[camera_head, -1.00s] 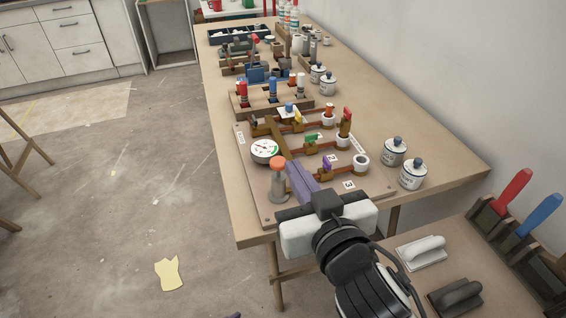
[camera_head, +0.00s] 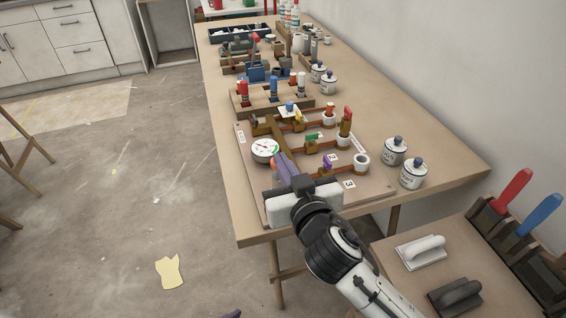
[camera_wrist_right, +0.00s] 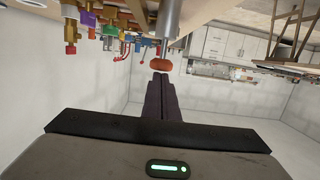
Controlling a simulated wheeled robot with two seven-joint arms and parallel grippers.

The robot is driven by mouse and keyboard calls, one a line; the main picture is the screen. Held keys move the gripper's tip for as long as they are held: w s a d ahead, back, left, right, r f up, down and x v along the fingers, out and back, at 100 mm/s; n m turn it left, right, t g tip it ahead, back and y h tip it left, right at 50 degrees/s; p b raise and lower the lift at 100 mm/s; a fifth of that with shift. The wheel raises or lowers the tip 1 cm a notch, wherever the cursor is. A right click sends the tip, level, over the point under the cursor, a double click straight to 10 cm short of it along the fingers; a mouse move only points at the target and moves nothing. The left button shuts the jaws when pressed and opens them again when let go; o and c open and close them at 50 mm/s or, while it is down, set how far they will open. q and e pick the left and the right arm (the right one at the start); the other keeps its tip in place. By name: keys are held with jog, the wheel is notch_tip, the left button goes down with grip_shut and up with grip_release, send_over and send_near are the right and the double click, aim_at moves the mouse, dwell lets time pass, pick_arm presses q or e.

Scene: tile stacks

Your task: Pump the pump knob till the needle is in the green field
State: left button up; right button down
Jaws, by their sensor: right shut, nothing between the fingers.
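The pump knob (camera_wrist_right: 160,66) is an orange-red cap on a grey metal shaft, seen upside down in the right wrist view. In the head view it is hidden behind my right gripper (camera_head: 281,163). The right gripper is shut and empty; its fingertips (camera_wrist_right: 160,76) are close to the knob, and contact cannot be told. The round white gauge (camera_head: 265,150) sits just left of the fingers, with a green field on its right side. The needle is too small to read surely. A small purple tip, probably my left gripper (camera_head: 232,314), shows at the bottom edge.
The board (camera_head: 372,182) carries brown pipes and colored valve handles, including a purple one (camera_head: 328,162) and a green one (camera_head: 312,137). Two lidded jars (camera_head: 414,174) stand to its right. A block with colored posts (camera_head: 272,97) stands behind.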

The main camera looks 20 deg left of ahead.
jog(key=shift+f, duration=0.1)
notch_tip(320, 180, down, 3)
jog(key=shift+b, duration=1)
notch_tip(320, 180, up, 5)
jog(key=p, duration=0.5)
jog(key=b+v, duration=0.1)
jog(key=v, duration=0.9)
jog(key=shift+f+b, duration=0.3)
jog(key=shift+s, duration=0.1)
